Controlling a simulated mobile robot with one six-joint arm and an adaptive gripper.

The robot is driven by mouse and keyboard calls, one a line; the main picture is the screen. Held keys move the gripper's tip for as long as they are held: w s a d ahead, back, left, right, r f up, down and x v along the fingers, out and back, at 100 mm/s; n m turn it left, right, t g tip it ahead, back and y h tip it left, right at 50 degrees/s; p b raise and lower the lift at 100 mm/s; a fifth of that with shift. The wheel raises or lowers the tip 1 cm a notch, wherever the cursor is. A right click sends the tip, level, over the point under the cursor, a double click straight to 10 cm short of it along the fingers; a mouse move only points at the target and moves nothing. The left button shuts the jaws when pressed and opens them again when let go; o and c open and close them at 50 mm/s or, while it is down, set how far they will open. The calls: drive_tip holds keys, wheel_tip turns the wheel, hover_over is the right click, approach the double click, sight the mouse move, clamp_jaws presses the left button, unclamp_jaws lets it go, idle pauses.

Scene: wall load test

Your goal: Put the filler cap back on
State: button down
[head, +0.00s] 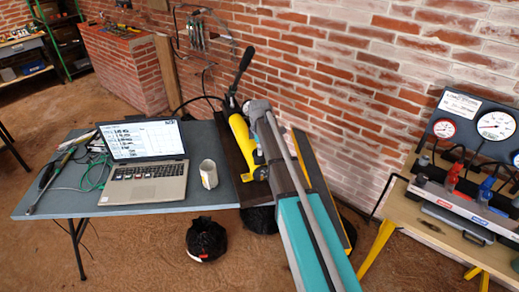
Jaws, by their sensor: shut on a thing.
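A yellow hand pump (240,142) with a long black handle (242,72) stands on a dark board past the right end of the grey table. My arm, teal and grey, reaches up from the bottom of the head view and ends close beside the pump, on its right. The arm covers part of the pump's right side. My gripper's fingers cannot be made out behind the arm. The filler cap and its opening cannot be made out either.
On the grey table (205,196) are an open laptop (150,170), a light mug (208,174) and cables with tools. Black bags (206,240) lie on the floor below. A gauge panel (476,124) stands on a wooden bench at right. A brick wall runs behind.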

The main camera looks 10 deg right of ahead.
idle(0.4)
drive_tip(key=shift+c, duration=1.3)
unclamp_jaws()
drive_tip(key=shift+o, duration=1.3)
drive_tip(key=shift+r+p, duration=3.5)
drive_tip(key=shift+p, duration=0.05)
clamp_jaws()
